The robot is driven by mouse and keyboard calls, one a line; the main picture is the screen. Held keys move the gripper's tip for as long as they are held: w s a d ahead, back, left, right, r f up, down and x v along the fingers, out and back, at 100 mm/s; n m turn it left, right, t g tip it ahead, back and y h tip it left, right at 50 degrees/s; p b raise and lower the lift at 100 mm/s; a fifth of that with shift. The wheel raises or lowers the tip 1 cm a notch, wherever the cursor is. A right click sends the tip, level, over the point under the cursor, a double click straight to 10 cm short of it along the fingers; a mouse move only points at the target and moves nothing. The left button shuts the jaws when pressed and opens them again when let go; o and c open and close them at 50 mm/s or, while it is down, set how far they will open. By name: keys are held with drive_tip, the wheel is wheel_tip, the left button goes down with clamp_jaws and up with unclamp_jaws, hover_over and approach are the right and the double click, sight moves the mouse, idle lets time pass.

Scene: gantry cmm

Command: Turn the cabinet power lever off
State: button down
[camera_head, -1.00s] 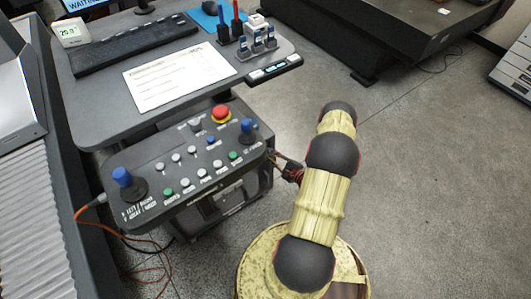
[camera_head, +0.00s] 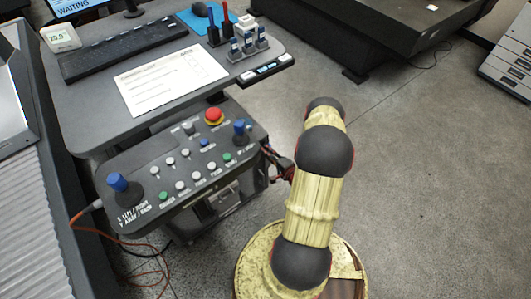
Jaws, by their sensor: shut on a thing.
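The cabinet (camera_head: 205,222) is the dark box under the sloped control panel (camera_head: 150,170), left of my arm. My gripper (camera_head: 273,158) is small and partly hidden behind my arm. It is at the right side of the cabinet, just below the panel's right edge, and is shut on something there. The power lever cannot be made out clearly; the dark fingers and my wrist cover that spot. How far the lever is turned cannot be told.
The panel carries a red button (camera_head: 214,116), two blue-topped joysticks (camera_head: 117,182) and several small buttons. A desk (camera_head: 95,115) with a keyboard (camera_head: 125,48) and paper sheet (camera_head: 170,80) stands behind it. An orange cable (camera_head: 125,241) runs at left.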

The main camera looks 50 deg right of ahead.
drive_tip(key=shift+a, duration=0.1)
idle(0.3)
drive_tip(key=c, duration=1.7)
unclamp_jaws()
drive_tip(key=shift+o, duration=0.2)
drive_tip(key=v, duration=1.2)
